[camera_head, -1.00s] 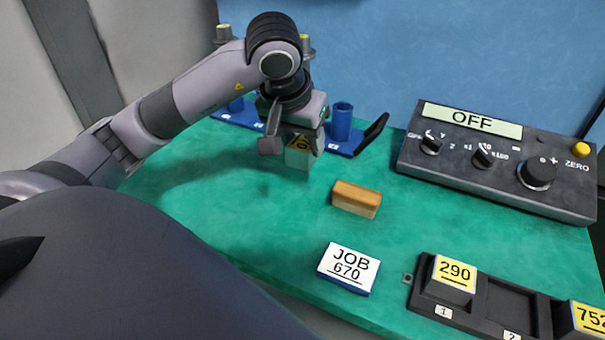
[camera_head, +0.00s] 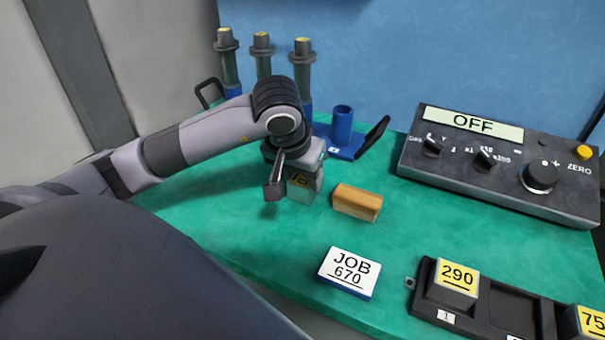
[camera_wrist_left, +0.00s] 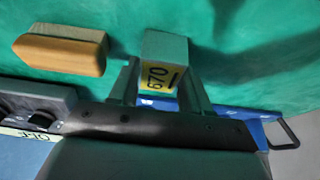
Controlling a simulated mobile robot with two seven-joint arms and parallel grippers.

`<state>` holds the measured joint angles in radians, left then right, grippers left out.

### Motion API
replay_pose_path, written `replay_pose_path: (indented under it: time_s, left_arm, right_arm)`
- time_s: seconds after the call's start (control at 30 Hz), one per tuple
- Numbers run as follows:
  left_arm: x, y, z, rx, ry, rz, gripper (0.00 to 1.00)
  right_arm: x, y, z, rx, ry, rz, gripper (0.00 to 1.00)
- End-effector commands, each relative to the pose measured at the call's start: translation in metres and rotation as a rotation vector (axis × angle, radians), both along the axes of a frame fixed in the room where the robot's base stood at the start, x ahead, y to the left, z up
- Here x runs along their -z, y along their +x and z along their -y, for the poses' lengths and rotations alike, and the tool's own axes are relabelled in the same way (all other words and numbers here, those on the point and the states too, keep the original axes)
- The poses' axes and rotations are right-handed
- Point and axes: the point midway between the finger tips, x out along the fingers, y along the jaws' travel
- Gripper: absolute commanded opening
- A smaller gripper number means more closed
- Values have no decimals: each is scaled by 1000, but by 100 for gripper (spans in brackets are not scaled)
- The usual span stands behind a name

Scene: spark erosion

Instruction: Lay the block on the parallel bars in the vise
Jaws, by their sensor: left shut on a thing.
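My left gripper (camera_head: 290,186) is shut on a grey block (camera_head: 299,195) with a yellow top label. In the left wrist view the block (camera_wrist_left: 165,50) sits between the two fingers and its label reads 670. The block is over the green table top, left of the wooden-backed brush; I cannot tell how far above the surface it is. The vise and the parallel bars are not in view. My right gripper is not in view.
A wooden-backed brush (camera_head: 357,201) lies just right of the held block. A JOB 670 card (camera_head: 349,271) stands at the front. A black tray (camera_head: 426,300) holds blocks labelled 290 (camera_head: 457,277) and 75-something. A control box (camera_head: 490,170) reads OFF. Blue holders with electrodes (camera_head: 264,57) stand behind.

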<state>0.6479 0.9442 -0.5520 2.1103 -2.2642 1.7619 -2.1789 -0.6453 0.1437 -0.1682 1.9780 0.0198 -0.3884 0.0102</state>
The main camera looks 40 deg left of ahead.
Motion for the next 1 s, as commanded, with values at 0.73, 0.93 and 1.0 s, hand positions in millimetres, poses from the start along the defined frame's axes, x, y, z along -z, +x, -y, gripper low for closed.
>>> replay_pose_path:
  time_s: [0.73,0.93,1.0]
  left_arm:
    - [-31,-10,2,2,2,7,73]
    - [-73,-27,7,2,0,6,73]
    - [-84,-32,8,0,0,5,73]
  right_arm:
    - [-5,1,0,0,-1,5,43]
    - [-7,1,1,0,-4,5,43]
    - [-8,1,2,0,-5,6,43]
